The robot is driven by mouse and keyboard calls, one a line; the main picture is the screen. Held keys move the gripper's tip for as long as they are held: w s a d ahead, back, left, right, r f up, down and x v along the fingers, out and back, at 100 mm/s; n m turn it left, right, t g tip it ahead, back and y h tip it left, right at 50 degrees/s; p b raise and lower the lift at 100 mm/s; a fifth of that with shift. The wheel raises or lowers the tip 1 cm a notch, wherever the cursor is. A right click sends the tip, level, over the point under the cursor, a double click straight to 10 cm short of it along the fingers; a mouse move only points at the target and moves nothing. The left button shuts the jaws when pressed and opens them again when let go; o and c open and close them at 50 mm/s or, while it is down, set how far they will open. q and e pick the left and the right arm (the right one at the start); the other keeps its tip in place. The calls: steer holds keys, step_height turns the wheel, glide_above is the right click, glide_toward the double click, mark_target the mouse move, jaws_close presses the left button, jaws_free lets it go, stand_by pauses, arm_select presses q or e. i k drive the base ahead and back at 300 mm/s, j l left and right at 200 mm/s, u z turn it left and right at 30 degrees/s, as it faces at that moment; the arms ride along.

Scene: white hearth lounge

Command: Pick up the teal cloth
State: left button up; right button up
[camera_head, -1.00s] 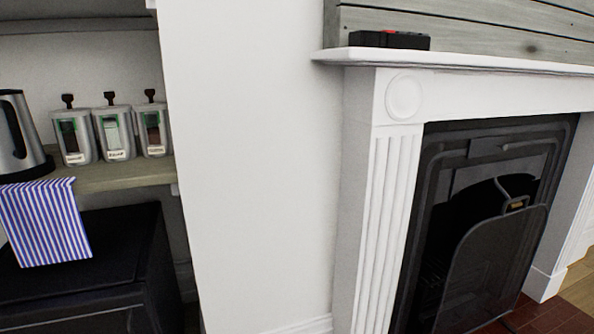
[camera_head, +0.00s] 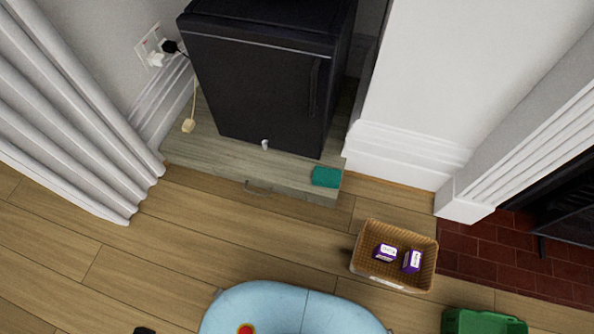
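A small folded teal cloth (camera_head: 326,177) lies near the right front corner of the low wooden plinth (camera_head: 220,168) under the black fridge. It is flat and nothing covers it. Neither of my grippers shows in the head view.
The black mini fridge (camera_head: 262,85) stands behind the cloth. A wicker basket (camera_head: 365,262) with two purple boxes (camera_head: 386,252) sits on the floor to the right. A light blue rounded object (camera_head: 265,302) and a green container (camera_head: 482,322) are at the bottom. Bare wood floor (camera_head: 180,235) lies left of centre.

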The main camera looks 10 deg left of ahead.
mark_target(322, 176)
steer(key=k+l, duration=0.65)
steer(key=k+l+u, duration=0.05)
steer(key=k, duration=0.05)
